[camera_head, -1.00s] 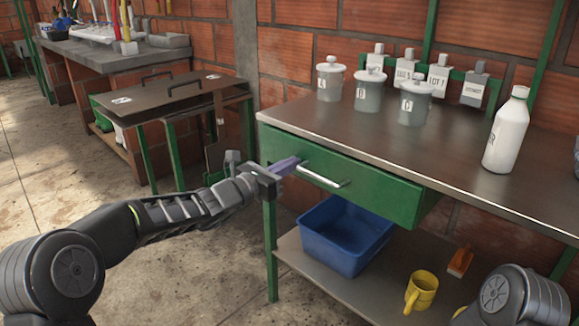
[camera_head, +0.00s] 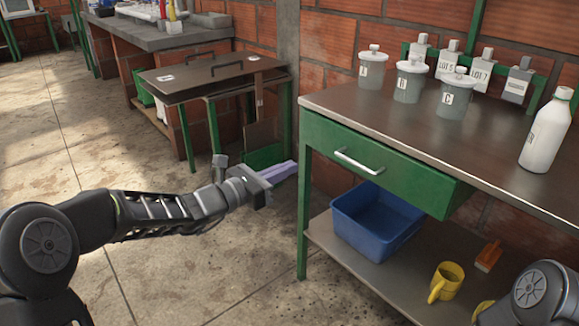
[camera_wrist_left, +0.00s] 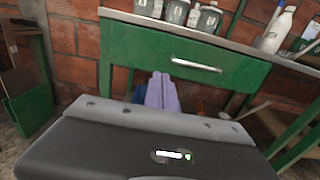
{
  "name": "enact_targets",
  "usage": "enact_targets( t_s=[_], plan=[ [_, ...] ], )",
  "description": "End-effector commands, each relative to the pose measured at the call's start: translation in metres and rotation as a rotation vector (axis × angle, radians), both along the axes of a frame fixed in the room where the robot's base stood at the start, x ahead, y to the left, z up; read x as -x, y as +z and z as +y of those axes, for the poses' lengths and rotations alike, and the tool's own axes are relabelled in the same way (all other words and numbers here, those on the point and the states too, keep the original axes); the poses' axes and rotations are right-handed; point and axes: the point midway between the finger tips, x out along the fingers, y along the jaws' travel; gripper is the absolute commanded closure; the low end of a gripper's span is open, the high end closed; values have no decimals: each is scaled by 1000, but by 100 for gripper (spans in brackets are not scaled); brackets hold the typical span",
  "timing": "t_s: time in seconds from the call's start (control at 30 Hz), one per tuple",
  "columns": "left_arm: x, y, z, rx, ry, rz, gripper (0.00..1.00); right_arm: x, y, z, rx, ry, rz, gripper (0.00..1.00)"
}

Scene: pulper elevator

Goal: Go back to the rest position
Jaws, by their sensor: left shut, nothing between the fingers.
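My left gripper (camera_head: 282,172) has purple fingers. It is shut and empty, in the air to the left of the green table's front leg. In the left wrist view its fingers (camera_wrist_left: 161,92) lie together below the drawer handle (camera_wrist_left: 196,65), seemingly apart from it. The green drawer (camera_head: 385,172) with its metal handle (camera_head: 357,161) is in the head view, clear of the gripper. Part of my right arm (camera_head: 540,296) shows at the lower right; its gripper is not in view.
The metal tabletop (camera_head: 400,125) holds lidded grey pots (camera_head: 408,80) and a white bottle (camera_head: 546,132). A blue bin (camera_head: 378,222) and yellow mug (camera_head: 446,283) are on the shelf below. A low stand (camera_head: 210,78) is behind my left arm. The concrete floor (camera_head: 60,160) at left is open.

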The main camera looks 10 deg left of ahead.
Motion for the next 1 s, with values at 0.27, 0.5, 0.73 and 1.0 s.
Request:
enact_targets(
  t_s=[0.27, 0.5, 0.73, 1.0],
  plan=[
    [-1, -21, 3, -128, 10, 3, 100, 0, 0, 0, 0, 0, 0, 31],
    [39, -146, 3, -653, -130, 76, 100, 0, 0, 0, 0, 0, 0, 31],
    [133, -312, 25, -1322, -522, 41, 100, 0, 0, 0, 0, 0, 0, 31],
    [241, -424, 14, -1807, -1087, -439, 100, 0, 0, 0, 0, 0, 0, 31]
  ],
)
